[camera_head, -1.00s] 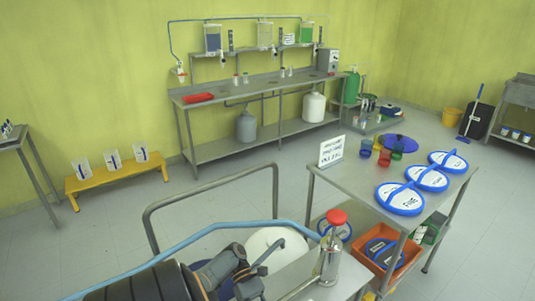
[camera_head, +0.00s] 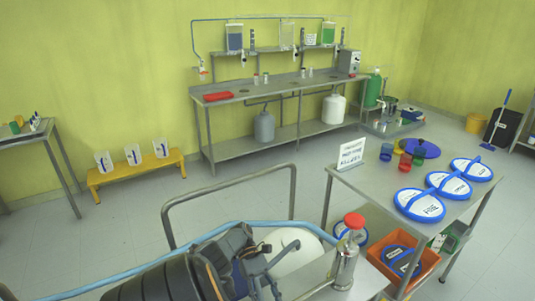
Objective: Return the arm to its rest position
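My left gripper (camera_head: 272,268) shows at the bottom of the head view, at the end of a thick dark arm that comes in from the lower left. Its grey fingers look spread, with a gap between them and nothing held. It is beside a white rounded container (camera_head: 294,250) and left of a metal bottle with a red top (camera_head: 347,258). I cannot tell its exact distance from them. My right gripper is not in view.
A blue hose (camera_head: 130,268) runs behind the arm, near a grey rail (camera_head: 228,191). At right, a metal table (camera_head: 375,196) holds blue-rimmed discs and coloured cups; an orange crate (camera_head: 420,278) is below. Open floor (camera_head: 120,235) lies at left. A long workbench (camera_head: 290,88) stands at the back wall.

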